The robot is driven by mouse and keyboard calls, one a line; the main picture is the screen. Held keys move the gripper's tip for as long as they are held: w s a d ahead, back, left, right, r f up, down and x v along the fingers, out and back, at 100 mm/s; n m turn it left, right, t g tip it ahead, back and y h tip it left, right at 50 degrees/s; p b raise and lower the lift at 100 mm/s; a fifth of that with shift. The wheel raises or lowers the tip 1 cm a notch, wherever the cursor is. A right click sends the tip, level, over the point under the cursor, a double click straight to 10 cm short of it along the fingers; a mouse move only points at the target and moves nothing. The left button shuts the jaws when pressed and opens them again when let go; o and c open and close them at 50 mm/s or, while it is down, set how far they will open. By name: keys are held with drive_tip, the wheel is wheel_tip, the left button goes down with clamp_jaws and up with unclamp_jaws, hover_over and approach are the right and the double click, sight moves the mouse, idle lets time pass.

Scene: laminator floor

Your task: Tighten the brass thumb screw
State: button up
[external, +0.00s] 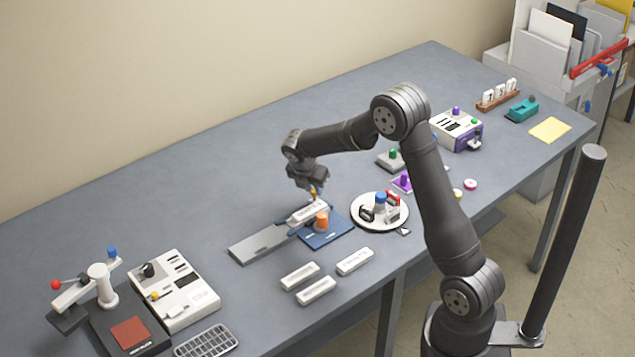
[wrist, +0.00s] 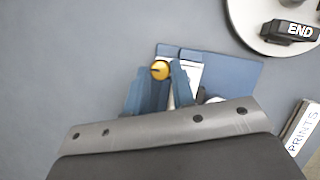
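The brass thumb screw (wrist: 160,70) shows in the wrist view as a round yellow head with a dark slot, right at my fingertips. In the external view a small brass-coloured piece (external: 313,191) shows just under my gripper (external: 311,184). Below it a white block (external: 306,213) sits over a blue plate (external: 340,232), with an orange knob (external: 321,220) beside it. In the wrist view my gripper (wrist: 165,76) has its fingers around or beside the screw head. Whether they touch it is not clear, and the wrist housing hides much below.
A round white tray (external: 372,224) with small parts stands close on the right. A grey plate (external: 262,243) lies to the left. Several white labelled bars (external: 316,291) lie in front. A white machine (external: 178,292) stands further left. The back-left table is clear.

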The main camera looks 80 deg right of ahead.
clamp_jaws()
drive_tip(key=shift+m, duration=0.4)
drive_tip(key=m+g, duration=0.1)
drive_tip(key=m, duration=0.1)
drive_tip(key=shift+w+d+m, duration=0.1)
drive_tip(key=shift+w+m, duration=0.05)
drive_tip(key=shift+m, duration=0.25)
drive_tip(key=m+y, duration=0.1)
drive_tip(key=m, duration=0.1)
drive_tip(key=m+g+y, duration=0.1)
drive_tip(key=m, duration=0.1)
drive_tip(key=shift+w+d+m, duration=0.1)
drive_tip(key=shift+d+m, duration=0.05)
drive_tip(key=shift+m, duration=0.15)
drive_tip(key=m, duration=0.2)
drive_tip(key=m+g+y, duration=0.1)
drive_tip(key=m, duration=0.1)
drive_tip(key=shift+d+m+y, duration=0.15)
drive_tip(key=shift+m+y, duration=0.15)
drive_tip(key=m+y, duration=0.1)
drive_tip(key=m, duration=0.1)
drive_tip(key=m+y, duration=0.1)
drive_tip(key=m, duration=0.2)
drive_tip(key=shift+d, duration=0.2)
drive_tip(key=shift+t, duration=0.3)
